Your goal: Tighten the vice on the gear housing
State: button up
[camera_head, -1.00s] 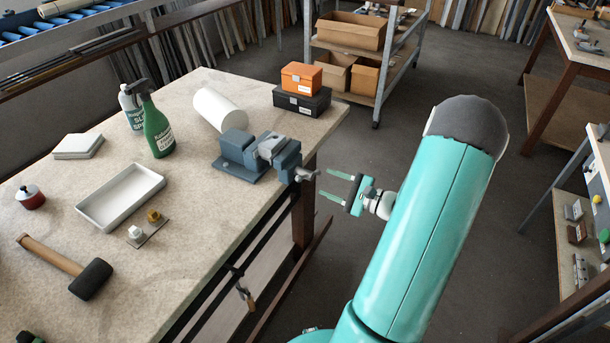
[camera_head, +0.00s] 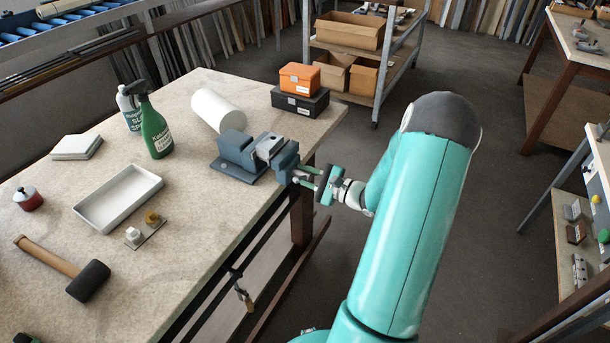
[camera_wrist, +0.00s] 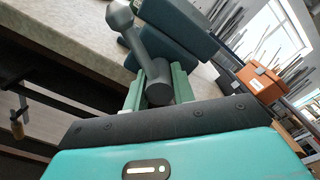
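The blue-grey bench vice (camera_head: 238,158) sits at the right edge of the workbench. A lighter grey part (camera_head: 268,147), which looks like the gear housing, sits at its jaws; whether the jaws press on it cannot be told. The vice's screw handle (camera_head: 290,178) points out past the bench edge toward my arm. My gripper (camera_head: 306,177) is at that handle. In the wrist view the two green fingers (camera_wrist: 158,90) stand on either side of the round handle hub (camera_wrist: 158,94), close against it. The handle bar (camera_wrist: 127,30) slants up and left, ending in a knob.
A white tray (camera_head: 118,198), a mallet (camera_head: 65,268), a green spray bottle (camera_head: 155,128) and a white roll (camera_head: 217,110) lie on the bench (camera_head: 200,230). Orange (camera_head: 299,77) and black (camera_head: 300,101) boxes stand behind the vice.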

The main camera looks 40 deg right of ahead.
grip_shut()
jog(key=shift+m, duration=1.7)
jog(key=o, duration=0.9)
grip_release()
jog(key=v, duration=1.4)
jog(key=shift+a, duration=0.1)
jog(key=shift+w, duration=0.1)
